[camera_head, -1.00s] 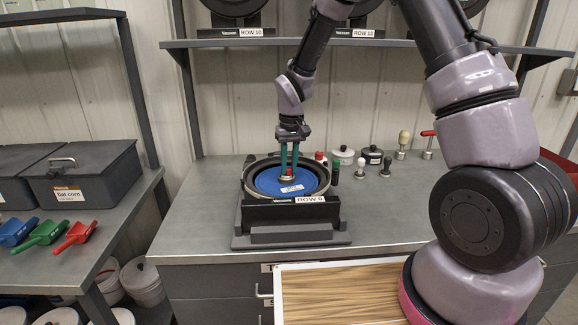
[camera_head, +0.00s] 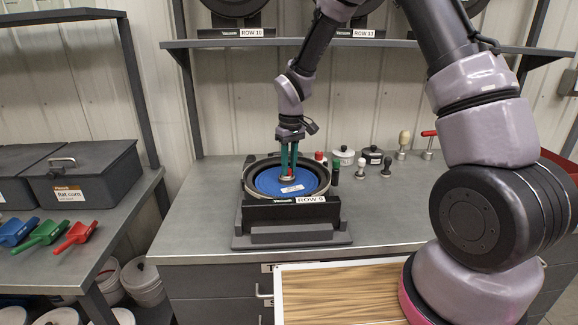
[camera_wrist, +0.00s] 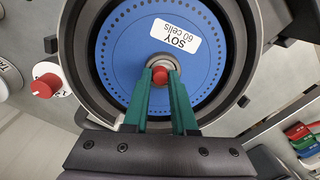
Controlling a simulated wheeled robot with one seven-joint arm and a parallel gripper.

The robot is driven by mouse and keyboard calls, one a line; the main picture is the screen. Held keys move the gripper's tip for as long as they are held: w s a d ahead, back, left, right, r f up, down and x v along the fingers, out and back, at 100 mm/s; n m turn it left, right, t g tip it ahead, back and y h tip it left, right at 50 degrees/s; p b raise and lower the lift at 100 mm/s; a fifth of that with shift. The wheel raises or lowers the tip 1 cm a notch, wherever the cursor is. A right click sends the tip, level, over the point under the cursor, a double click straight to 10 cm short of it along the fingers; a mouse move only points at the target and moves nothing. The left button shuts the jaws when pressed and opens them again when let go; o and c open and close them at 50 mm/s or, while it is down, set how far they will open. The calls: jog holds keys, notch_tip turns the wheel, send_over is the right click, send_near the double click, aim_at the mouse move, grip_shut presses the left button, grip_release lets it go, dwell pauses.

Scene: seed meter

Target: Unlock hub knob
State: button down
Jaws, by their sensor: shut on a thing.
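The seed meter (camera_head: 248,200) labelled ROW 9 stands on the bench with its round housing facing up. A blue disc (camera_head: 266,184) marked "SOY 60 cells" lies inside it, and the disc also shows in the wrist view (camera_wrist: 120,62). The hub knob (camera_wrist: 160,73) has a red centre on a metal ring in the middle of the disc. My gripper (camera_head: 289,175) reaches down from above with green fingers. In the wrist view its fingertips (camera_wrist: 161,76) are shut on the hub knob, one on each side. The fingers hide the knob's lower edge.
Behind and right of the meter stand a red-topped knob (camera_head: 320,157), a dark green cylinder (camera_head: 335,172), small lidded pots (camera_head: 373,156) and several hand tools (camera_head: 386,167). A shelf (camera_head: 225,43) runs above. The bench front right of the meter is clear.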

jog(key=c, duration=0.7)
grip_release()
jog(key=r, duration=1.1)
jog(key=shift+w+d, duration=0.15)
jog(key=shift+d, duration=0.1)
jog(key=shift+f, duration=0.1)
jog(key=s+d+r+m+t, duration=0.3)
jog(key=s+d+r+m, duration=0.35)
jog(key=d+r, duration=0.65)
jog(key=s+d+r+m+t, duration=0.1)
jog(key=s+d+r, duration=0.1)
jog(key=s, duration=0.3)
jog(key=s+d+r+m+t+y, duration=0.1)
jog(key=s+d+r+m+t, duration=0.1)
jog(key=s, duration=0.3)
jog(key=s+d+r+m+t, duration=0.1)
jog(key=s+d+r, duration=0.1)
jog(key=s, duration=0.4)
jog(key=shift+r+m+t+y, duration=0.3)
jog(key=shift+r+m, duration=0.05)
jog(key=shift+r, duration=0.4)
